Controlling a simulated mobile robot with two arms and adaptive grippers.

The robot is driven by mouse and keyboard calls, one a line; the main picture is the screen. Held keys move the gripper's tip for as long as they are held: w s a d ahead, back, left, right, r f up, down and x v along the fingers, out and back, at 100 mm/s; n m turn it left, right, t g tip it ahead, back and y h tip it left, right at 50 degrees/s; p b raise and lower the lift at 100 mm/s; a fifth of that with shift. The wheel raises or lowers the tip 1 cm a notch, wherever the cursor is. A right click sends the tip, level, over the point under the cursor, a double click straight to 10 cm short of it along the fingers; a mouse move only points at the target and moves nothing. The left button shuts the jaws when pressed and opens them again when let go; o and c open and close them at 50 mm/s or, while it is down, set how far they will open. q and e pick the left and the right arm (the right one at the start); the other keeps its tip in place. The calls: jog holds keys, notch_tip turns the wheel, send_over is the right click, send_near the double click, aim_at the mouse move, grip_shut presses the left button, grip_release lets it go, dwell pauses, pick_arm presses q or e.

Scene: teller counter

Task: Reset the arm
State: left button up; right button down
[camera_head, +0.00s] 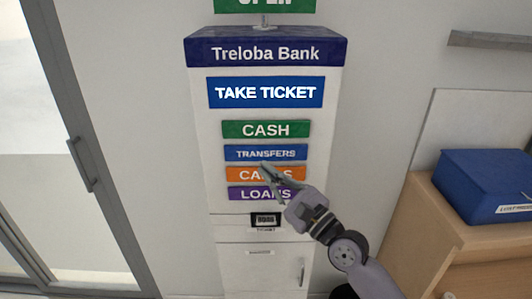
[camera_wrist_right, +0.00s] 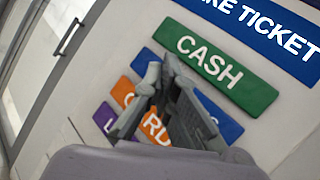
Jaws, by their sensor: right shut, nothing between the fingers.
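My right gripper (camera_head: 268,170) is shut and empty. It is in front of the ticket machine (camera_head: 216,170), with its fingertips over the orange CARDS button (camera_head: 238,174), near the lower edge of the blue TRANSFERS button (camera_head: 265,153). I cannot tell whether the tips touch the panel. In the right wrist view the shut fingers (camera_wrist_right: 160,80) cover much of the TRANSFERS button and part of the CARDS button (camera_wrist_right: 124,90). The green CASH button (camera_head: 265,129) is above, and the purple LOANS button (camera_head: 245,193) is below, partly covered by my gripper. My left gripper is not in view.
A ticket slot with a small display (camera_head: 266,219) is below the buttons. A wooden cabinet (camera_head: 425,220) with a blue box (camera_head: 480,185) on it stands at the right. A glass door with a handle (camera_head: 82,165) is at the left. A shelf (camera_head: 490,40) juts out at the upper right.

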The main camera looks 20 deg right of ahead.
jog(key=s+a+f+n+g+h, duration=0.2)
jog(key=s+f+n+g, duration=0.2)
jog(key=s+f+n, duration=0.5)
jog(key=s+a+f+n+g+h, duration=0.2)
jog(key=s+f+n+g, duration=0.25)
jog(key=f+n, duration=0.55)
jog(key=s+d+f+n+g+h, duration=0.35)
jog(key=s+f, duration=0.25)
jog(key=s, duration=0.3)
jog(key=s+d+f+n+g+h, duration=0.2)
jog(key=s+d+f+n+g, duration=0.15)
jog(key=s+f+n, duration=0.35)
notch_tip(320, 180, down, 27)
jog(key=s+m+g+b, duration=0.1)
jog(key=s+m+b, duration=0.1)
jog(key=b, duration=0.1)
jog(key=s+d+f+b, duration=0.1)
jog(key=s+f, duration=0.7)
jog(key=f, duration=0.2)
jog(key=s+d+f+g+b, duration=0.1)
jog(key=s+d+f+b, duration=0.1)
jog(key=s+f, duration=0.7)
jog(key=shift+d+f, duration=0.25)
jog(key=shift+f, duration=0.55)
